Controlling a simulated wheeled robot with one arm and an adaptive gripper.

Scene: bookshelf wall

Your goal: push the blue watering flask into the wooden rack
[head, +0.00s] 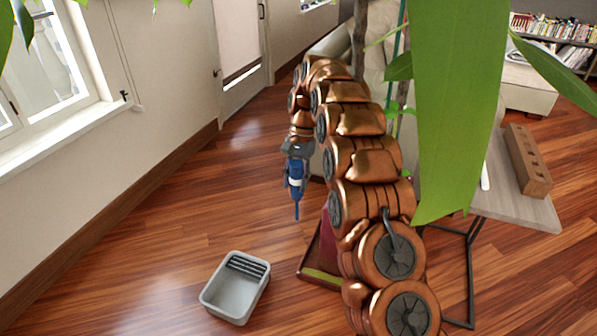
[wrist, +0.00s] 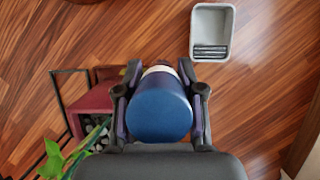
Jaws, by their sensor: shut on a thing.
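The blue watering flask (head: 296,172) hangs in the air in the head view, its thin spout pointing down. My gripper (head: 297,151) is shut on it. In the wrist view the flask (wrist: 160,108) shows its round blue end and a pale band between the two dark fingers. The wooden rack (head: 528,162), a brown block with a row of holes, stands on the grey table at the right, well apart from the flask. The rack is not seen in the wrist view.
The grey table (head: 520,208) has a dark metal frame. A pale grey bin (head: 234,292) with a slatted part stands on the floor, also in the wrist view (wrist: 211,22). A large green leaf (head: 455,100) hides part of the table. Open floor lies at left.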

